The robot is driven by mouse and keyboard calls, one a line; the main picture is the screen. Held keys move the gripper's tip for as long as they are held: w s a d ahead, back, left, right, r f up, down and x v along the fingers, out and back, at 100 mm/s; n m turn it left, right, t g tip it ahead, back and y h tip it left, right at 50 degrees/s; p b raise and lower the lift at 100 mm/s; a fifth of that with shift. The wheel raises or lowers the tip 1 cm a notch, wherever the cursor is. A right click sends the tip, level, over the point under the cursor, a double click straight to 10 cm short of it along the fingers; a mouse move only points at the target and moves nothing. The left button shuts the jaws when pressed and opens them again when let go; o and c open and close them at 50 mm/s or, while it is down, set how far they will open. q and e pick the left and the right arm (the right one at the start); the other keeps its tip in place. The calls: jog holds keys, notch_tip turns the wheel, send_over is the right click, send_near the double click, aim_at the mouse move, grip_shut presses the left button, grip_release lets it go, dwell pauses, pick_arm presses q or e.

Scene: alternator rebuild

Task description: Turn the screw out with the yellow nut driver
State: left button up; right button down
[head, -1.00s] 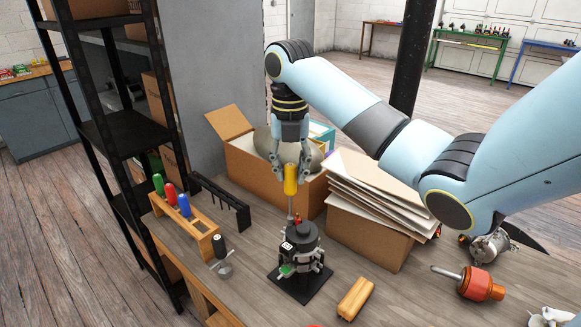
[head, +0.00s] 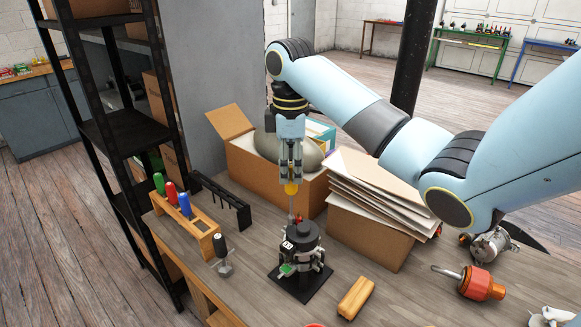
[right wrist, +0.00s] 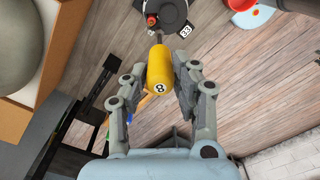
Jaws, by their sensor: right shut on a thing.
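My right gripper (head: 291,178) is shut on the yellow nut driver (head: 291,189) and stands over the alternator (head: 299,250). In the head view the fingers hide most of the yellow handle. The driver's shank points down at the alternator's top; I cannot tell whether its tip is seated on a screw. In the right wrist view the yellow handle (right wrist: 160,72), marked 8, sits between the two fingers (right wrist: 160,85), with the shank running toward the dark alternator (right wrist: 172,14). The screw itself cannot be made out. My left gripper is not in view.
A wooden rack (head: 187,222) with green, red and blue handled drivers stands at left, beside a black rack (head: 222,200). Cardboard boxes stand behind.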

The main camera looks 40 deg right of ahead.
jog(key=m, duration=0.5)
jog(key=shift+m, duration=0.4)
jog(key=m, duration=0.8)
jog(key=shift+d+m, duration=0.1)
jog(key=shift+m, duration=0.2)
jog(key=m, duration=0.3)
jog(key=shift+m, duration=0.3)
jog(key=shift+f, duration=0.55)
